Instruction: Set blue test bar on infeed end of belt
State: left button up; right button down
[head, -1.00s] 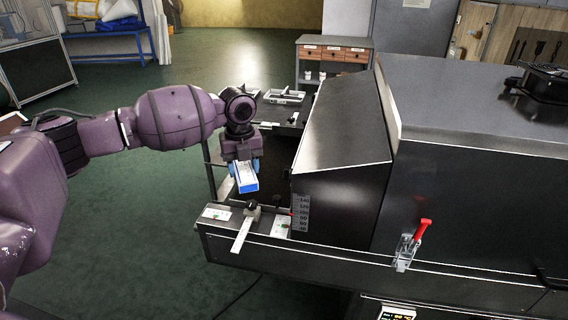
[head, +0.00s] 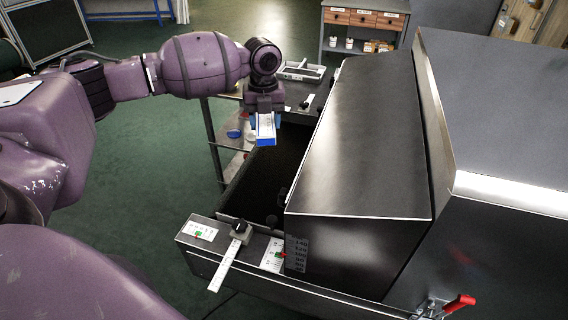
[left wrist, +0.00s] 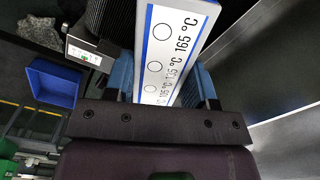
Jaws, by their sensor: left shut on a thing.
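My left gripper (head: 265,116) is shut on the blue test bar (head: 266,130), which has a white face and blue edges. The bar hangs tilted above the far side of the dark infeed belt (head: 262,178), apart from it as far as I can tell. In the left wrist view the bar (left wrist: 172,45) stands between the blue fingers of the gripper (left wrist: 163,85). Its face shows circles and temperature marks up to 165 °C. My right gripper is not in view.
The dryer's sloped metal hood (head: 365,140) rises right of the open belt end. A white ruler with a slide block (head: 224,265) crosses the near rail. A blue bin (left wrist: 53,83) shows in the left wrist view.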

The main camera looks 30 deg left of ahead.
pick_arm(q)
jog(key=b, duration=0.2)
send_over(268, 183)
notch_tip(268, 183, down, 13)
jog(key=shift+f, duration=0.65)
notch_tip(268, 183, down, 5)
jog(key=shift+f, duration=0.1)
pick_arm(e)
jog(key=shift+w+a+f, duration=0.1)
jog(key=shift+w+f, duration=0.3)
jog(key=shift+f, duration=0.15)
pick_arm(q)
jog(key=shift+f+b, duration=0.1)
jog(key=shift+b, duration=0.2)
jog(key=o, duration=0.8)
jog(key=shift+o, duration=0.7)
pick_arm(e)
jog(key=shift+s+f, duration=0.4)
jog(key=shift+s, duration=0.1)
